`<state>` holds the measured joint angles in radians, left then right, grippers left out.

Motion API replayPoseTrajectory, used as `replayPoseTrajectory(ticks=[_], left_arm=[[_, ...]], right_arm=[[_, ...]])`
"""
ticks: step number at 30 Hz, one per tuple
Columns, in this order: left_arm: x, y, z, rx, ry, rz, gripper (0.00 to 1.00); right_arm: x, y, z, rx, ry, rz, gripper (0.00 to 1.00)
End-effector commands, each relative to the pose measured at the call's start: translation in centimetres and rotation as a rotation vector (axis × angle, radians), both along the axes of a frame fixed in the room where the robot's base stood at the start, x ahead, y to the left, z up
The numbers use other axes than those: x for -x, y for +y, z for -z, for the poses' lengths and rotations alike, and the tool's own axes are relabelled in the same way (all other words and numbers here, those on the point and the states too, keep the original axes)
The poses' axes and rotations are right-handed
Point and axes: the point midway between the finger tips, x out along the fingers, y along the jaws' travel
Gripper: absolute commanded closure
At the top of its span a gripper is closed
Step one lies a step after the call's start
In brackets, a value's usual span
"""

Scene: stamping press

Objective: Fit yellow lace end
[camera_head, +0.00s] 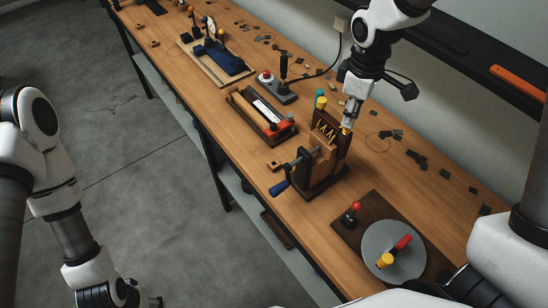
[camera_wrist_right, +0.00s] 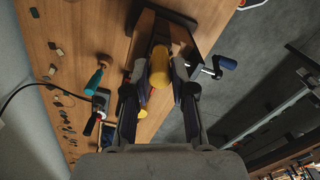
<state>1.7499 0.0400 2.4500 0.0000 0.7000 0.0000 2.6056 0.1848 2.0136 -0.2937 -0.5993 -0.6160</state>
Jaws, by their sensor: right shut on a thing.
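My right gripper (camera_head: 348,122) is just above the stand's right side, shut on a small yellow piece (camera_head: 346,130), seemingly the lace end. In the right wrist view this yellow rounded piece (camera_wrist_right: 160,66) is between the fingers (camera_wrist_right: 159,92), in front of the stand (camera_wrist_right: 185,28). Whether it touches the stand is unclear. My left gripper (camera_head: 130,296) is low at the left, away from the bench, its fingers unclear.
A blue-handled crank (camera_head: 280,187) sticks out from the stand's front. Teal and yellow knobs (camera_head: 321,101) stand behind it. A grey disc (camera_head: 393,251) with red and yellow handles is nearer. A wooden tray (camera_head: 262,115) lies further off. Dark scraps litter the bench's wall side.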

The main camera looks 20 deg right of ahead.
Motion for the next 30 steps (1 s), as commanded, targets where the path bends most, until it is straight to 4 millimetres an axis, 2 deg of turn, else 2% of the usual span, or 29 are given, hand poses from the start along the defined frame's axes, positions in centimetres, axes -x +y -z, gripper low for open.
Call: replayPoseTrajectory(ticks=[9, 10, 12, 23, 26, 30], left_arm=[[0.0, 0.0, 0.0, 0.0, 0.0, 0.0, 0.44], [0.0, 0.0, 0.0, 0.0, 0.0, 0.0, 0.44], [0.0, 0.0, 0.0, 0.0, 0.0, 0.0, 0.44], [0.0, 0.0, 0.0, 0.0, 0.0, 0.0, 0.44], [0.0, 0.0, 0.0, 0.0, 0.0, 0.0, 0.44], [0.0, 0.0, 0.0, 0.0, 0.0, 0.0, 0.44]], right_arm=[[0.0, 0.0, 0.1, 0.0, 0.0, 0.0, 1.0], [0.0, 0.0, 0.1, 0.0, 0.0, 0.0, 0.69], [0.0, 0.0, 0.1, 0.0, 0.0, 0.0, 0.47], [0.0, 0.0, -0.4, 0.001, -0.002, 0.0, 0.47], [-0.1, 0.0, -1.8, 0.002, -0.004, 0.0, 0.47], [-0.1, 0.0, -5.3, 0.002, -0.007, 0.0, 0.47]])
